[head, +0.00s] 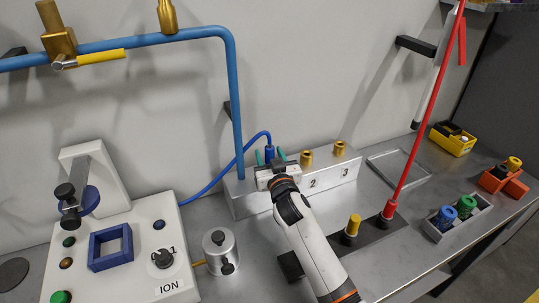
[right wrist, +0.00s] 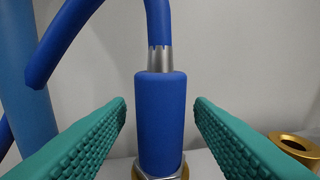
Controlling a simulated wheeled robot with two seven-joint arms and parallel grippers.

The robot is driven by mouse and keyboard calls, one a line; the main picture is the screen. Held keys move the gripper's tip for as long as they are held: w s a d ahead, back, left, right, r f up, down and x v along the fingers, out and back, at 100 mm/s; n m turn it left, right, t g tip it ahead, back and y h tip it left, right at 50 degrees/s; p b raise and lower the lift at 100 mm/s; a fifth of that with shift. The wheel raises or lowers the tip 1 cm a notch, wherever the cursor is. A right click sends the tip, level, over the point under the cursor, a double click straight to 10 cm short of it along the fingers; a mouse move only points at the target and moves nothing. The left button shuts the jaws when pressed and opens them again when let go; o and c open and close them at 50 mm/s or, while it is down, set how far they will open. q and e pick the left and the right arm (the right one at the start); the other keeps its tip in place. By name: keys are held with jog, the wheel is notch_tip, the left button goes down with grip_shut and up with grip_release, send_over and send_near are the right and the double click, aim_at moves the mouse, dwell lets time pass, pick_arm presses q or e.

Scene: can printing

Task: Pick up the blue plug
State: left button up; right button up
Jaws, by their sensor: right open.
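The blue plug (head: 269,150) stands upright on the position left of the "2" label on the grey metal block (head: 241,205), with a blue hose coming out of its top. In the right wrist view the plug (right wrist: 160,120) is a blue cylinder with a silver collar above and a metal fitting at its base. My right gripper (head: 270,156) is open, with one teal finger on each side of the plug. In the right wrist view gaps show between the plug and both fingers (right wrist: 160,102). My left gripper is out of view.
Brass fittings (head: 306,159) sit at positions 2 and 3 of the block. A blue pipe (head: 236,110) rises just left of the plug. A red hose (head: 425,125) is at right. A white machine (head: 125,250) and a metal canister (head: 220,252) are at left.

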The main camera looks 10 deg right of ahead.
jog(key=shift+w, duration=0.2)
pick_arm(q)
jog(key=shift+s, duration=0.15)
pick_arm(e)
jog(key=shift+s, duration=0.1)
